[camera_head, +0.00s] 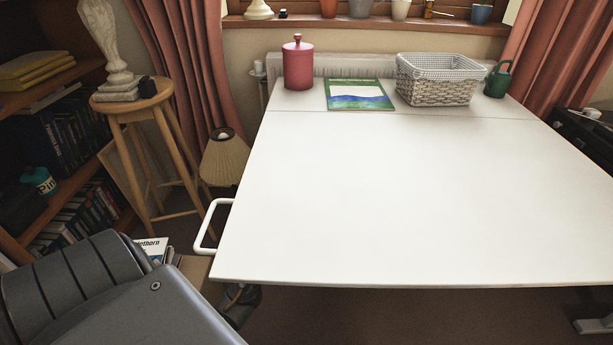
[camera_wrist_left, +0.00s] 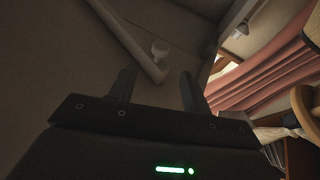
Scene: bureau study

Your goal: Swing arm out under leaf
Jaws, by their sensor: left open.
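The white leaf (camera_head: 400,210) lies level with the rest of the white table top, past a thin seam line near the back. A white loop handle (camera_head: 205,228) sticks out from its left edge. In the left wrist view a pale bar (camera_wrist_left: 128,38) runs under a broad shaded surface, with a white round knob (camera_wrist_left: 160,49) beside it. The bar looks like the swing arm. My left gripper (camera_wrist_left: 156,88) is open, with the bar's near end in view between its fingertips. I cannot tell whether they touch. The left gripper is hidden in the head view; my right gripper is in neither view.
A wooden stool (camera_head: 135,104) and a lamp (camera_head: 224,158) stand left. The leaf's top is clear.

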